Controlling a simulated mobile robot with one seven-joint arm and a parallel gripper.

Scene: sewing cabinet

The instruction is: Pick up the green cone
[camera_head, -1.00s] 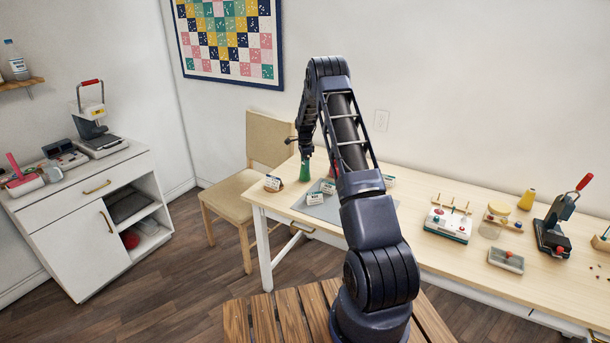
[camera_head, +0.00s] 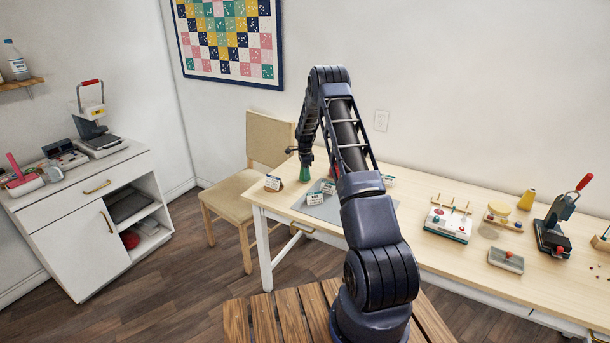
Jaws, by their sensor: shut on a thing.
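The green cone (camera_head: 305,174) stands upright near the left end of the long wooden table, behind small white cards. My gripper (camera_head: 306,163) points down from above and is shut on the cone's upper part. The cone's lower part shows below the jaws and appears to be at the tabletop. The fingers are small and dark, and the cone's tip is hidden by them.
A grey mat (camera_head: 327,207) with small white cards lies right of the cone, partly behind my arm. Another card (camera_head: 272,183) stands to its left. A yellow cone (camera_head: 526,200) and several sewing tools stand farther right. A chair (camera_head: 236,190) stands left of the table.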

